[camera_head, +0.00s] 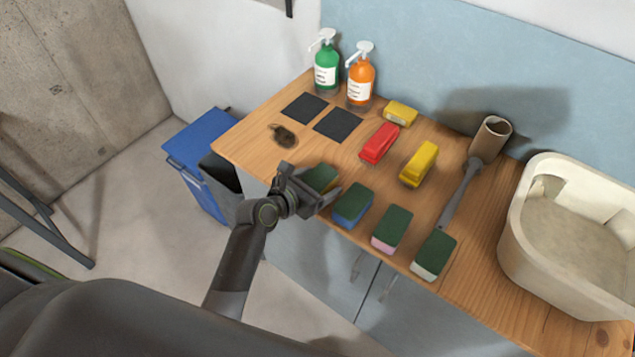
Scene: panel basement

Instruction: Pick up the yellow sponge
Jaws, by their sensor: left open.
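A sponge with a dark green top (321,177) lies at the left end of the front row on the wooden counter. Its lower body is mostly hidden by my gripper, with only a slight yellowish edge showing, so its body colour is hard to tell. My left gripper (313,184) is open at this sponge, its fingers on either side of it in the picture; I cannot tell whether they touch it. To the right lie green-topped sponges with a blue body (352,205), a pink body (391,230) and a whitish body (433,255). My right gripper is not in view.
Behind the sponges lie a red block (379,143), a yellow block (419,164) and a smaller yellow one (400,113). Green (326,68) and orange (361,82) pump bottles stand at the back. A brush-like tool (462,185) and a basin (518,235) are on the right.

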